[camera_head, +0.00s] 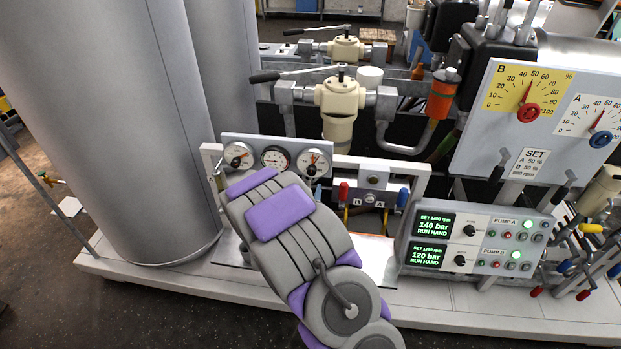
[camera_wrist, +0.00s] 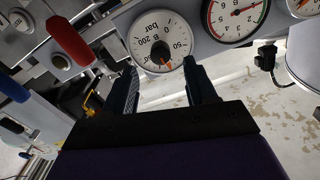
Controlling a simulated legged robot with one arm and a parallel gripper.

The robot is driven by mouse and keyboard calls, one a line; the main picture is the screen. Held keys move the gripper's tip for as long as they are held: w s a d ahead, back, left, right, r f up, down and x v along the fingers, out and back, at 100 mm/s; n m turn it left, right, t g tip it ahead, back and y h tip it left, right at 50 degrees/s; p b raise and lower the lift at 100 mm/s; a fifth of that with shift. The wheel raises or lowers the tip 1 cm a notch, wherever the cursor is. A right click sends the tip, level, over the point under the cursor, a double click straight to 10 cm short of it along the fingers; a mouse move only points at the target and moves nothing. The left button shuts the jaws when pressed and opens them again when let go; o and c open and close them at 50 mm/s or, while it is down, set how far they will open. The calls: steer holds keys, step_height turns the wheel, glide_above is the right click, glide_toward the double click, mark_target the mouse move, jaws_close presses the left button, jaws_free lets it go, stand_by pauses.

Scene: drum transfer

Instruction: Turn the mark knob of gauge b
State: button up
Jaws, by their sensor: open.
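A round white pressure gauge marked bar (camera_wrist: 150,28) shows upside down in the wrist view, with a dark pointer and an orange-red mark near its lower rim. In the head view it appears to be the right dial (camera_head: 315,162) of a row of several on a grey panel. In the head view my arm hides the gripper.
Two more dials show, the middle one (camera_wrist: 235,14) and the left one (camera_head: 238,155). A red handle (camera_wrist: 70,40) and a blue handle (camera_wrist: 12,84) stand close beside the gauge. The pump control box (camera_head: 474,245) and the A/B panel (camera_head: 515,75) are to the right.

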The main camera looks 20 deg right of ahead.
mark_target(311, 174)
steer(key=x, duration=0.7)
steer(key=shift+r+b, duration=0.1)
steer(key=shift+b, duration=0.3)
jaws_close()
steer(key=m, duration=0.1)
steer(key=m+b, duration=0.1)
steer(key=m, duration=0.1)
steer(key=shift+f+m, duration=0.2)
steer(key=shift+m, duration=0.1)
steer(key=shift+m+b, duration=0.55)
steer(key=shift+m, duration=0.25)
